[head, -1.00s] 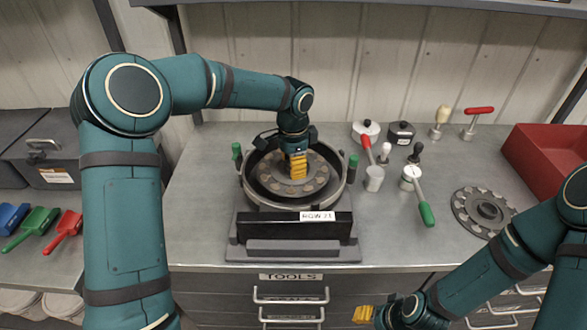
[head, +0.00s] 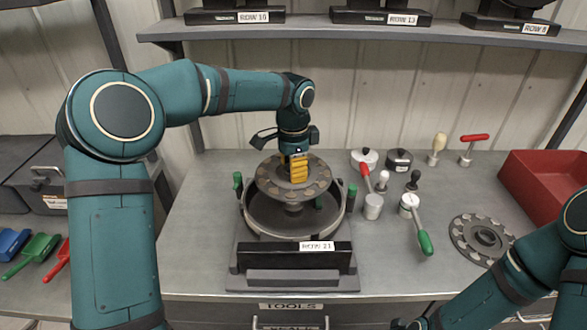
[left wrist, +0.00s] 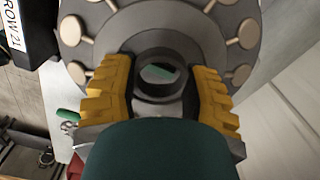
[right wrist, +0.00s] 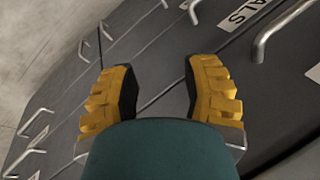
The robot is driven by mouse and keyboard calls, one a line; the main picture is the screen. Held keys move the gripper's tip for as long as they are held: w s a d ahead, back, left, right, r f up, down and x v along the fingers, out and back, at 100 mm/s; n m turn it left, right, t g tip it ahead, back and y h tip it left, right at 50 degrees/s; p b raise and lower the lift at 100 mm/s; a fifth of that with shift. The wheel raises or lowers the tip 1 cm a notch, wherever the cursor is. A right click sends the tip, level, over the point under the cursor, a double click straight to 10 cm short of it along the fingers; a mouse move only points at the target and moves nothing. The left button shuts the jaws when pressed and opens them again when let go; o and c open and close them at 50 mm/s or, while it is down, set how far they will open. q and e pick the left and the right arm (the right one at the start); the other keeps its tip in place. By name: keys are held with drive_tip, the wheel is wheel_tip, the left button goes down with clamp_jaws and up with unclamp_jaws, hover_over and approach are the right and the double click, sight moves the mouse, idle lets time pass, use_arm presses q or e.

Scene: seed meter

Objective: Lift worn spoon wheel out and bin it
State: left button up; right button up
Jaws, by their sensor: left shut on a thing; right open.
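The worn spoon wheel (head: 266,183), a grey disc with pale round spoons near its rim, hangs above the round meter housing (head: 249,222) labelled ROW 21. My left gripper (head: 298,176) is shut on the wheel's central hub from above. The left wrist view shows its yellow fingers (left wrist: 160,92) on both sides of the hub ring (left wrist: 160,65). The housing's dark inside shows below the wheel. A red open bin (head: 545,185) stands at the right. My right gripper (right wrist: 160,95) is open and empty in front of the drawers; its fingers are outside the head view.
Another spoon wheel (head: 482,238) lies flat on the bench, left of my right arm. A red-handled tool (head: 371,200), a green-handled tool (head: 417,225) and several small knobs and caps stand between housing and bin. A shelf (head: 370,30) runs above the back.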

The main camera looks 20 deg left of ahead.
wheel_tip(320, 180, up, 6)
drive_tip(key=w+p, duration=0.1)
drive_tip(key=p, duration=0.5)
drive_tip(key=shift+w+d+r+t, duration=0.2)
drive_tip(key=shift+w+t, duration=0.1)
drive_tip(key=shift+w, duration=0.05)
idle(0.4)
